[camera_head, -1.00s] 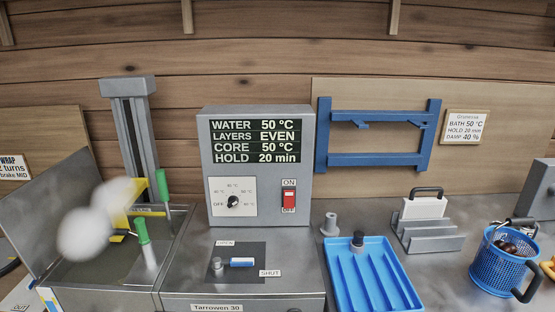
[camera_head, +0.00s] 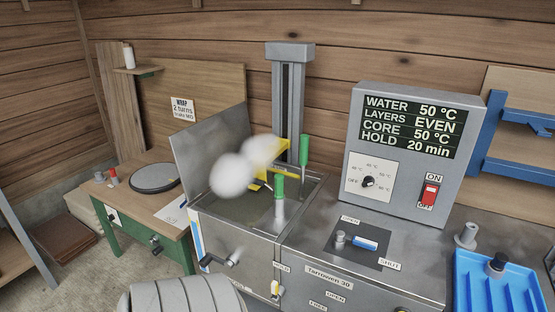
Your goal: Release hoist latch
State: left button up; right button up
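The hoist's grey column (camera_head: 290,95) stands behind the open steel bath (camera_head: 235,235). Its yellow carriage (camera_head: 258,186) is low over the bath, partly hidden by white steam (camera_head: 230,176). Two green-handled levers (camera_head: 304,150) stand upright at the bath's right side. A small yellow and white latch (camera_head: 276,289) sits on the front face at the bottom, beside a small label that seems to read HOLD (camera_head: 283,268). Another label below right reads FREE (camera_head: 318,305). I cannot tell the latch's exact position. Neither gripper is in view.
A grey control box (camera_head: 413,155) has a red switch (camera_head: 430,194). A blue slide handle (camera_head: 365,243) lies on a dark plate. A black crank (camera_head: 220,260) sticks out of the bath's front. A green-framed table (camera_head: 140,215) stands left. A blue tray (camera_head: 490,290) is at right.

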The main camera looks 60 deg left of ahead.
aim_at(274, 286)
jog(key=u, duration=2.05)
